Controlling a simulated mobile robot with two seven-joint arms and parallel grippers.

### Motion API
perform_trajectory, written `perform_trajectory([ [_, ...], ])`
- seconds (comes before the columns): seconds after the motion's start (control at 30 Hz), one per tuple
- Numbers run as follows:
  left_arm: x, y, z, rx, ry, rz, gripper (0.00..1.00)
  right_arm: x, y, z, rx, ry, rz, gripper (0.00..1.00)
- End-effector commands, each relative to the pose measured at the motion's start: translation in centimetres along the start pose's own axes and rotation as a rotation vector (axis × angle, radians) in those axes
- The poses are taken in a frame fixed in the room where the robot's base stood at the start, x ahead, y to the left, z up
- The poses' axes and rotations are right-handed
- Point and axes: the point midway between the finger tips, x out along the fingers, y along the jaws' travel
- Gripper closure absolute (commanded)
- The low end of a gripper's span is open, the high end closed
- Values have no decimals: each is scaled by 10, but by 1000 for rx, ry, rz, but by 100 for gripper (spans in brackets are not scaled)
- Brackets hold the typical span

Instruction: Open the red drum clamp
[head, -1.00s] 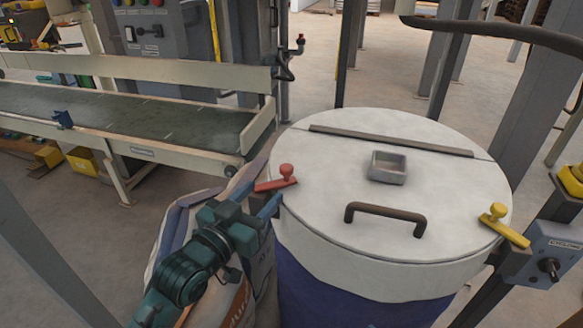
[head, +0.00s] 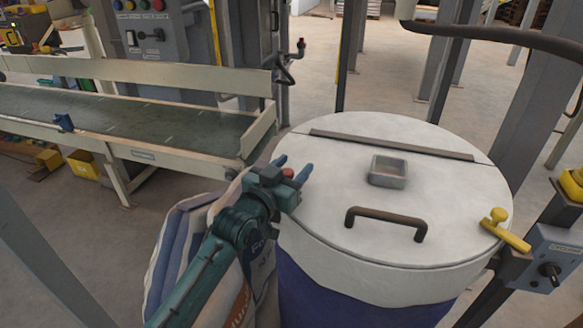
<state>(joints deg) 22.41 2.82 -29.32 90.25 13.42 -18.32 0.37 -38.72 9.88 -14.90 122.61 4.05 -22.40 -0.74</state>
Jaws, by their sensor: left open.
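The red drum clamp (head: 288,172) sits at the left edge of the white drum lid (head: 335,180). Only a little of its red knob shows; my gripper hides the rest. My left gripper (head: 293,166) is open at the clamp, its two blue fingertips pointing up and right past the knob. I cannot tell whether the fingers touch the clamp. The lid lies flat on the blue drum (head: 350,308). A yellow clamp (head: 508,230) sits at the lid's right edge. My right gripper is not in view.
The lid carries a dark handle (head: 385,214) and a small grey box (head: 388,170). A sack (head: 185,240) stands left of the drum. A conveyor (head: 130,123) runs at the left. A grey control box (head: 553,255) is at the right.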

Motion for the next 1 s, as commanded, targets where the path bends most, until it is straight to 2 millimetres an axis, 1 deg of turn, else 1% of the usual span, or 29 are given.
perform_trajectory([
  [0.07,0,0,0,0,0,0,52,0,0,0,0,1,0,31],
  [0.63,0,0,0,0,0,-1,99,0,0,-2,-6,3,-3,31],
  [1.0,-1,-1,0,1,0,0,100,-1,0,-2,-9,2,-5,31],
])
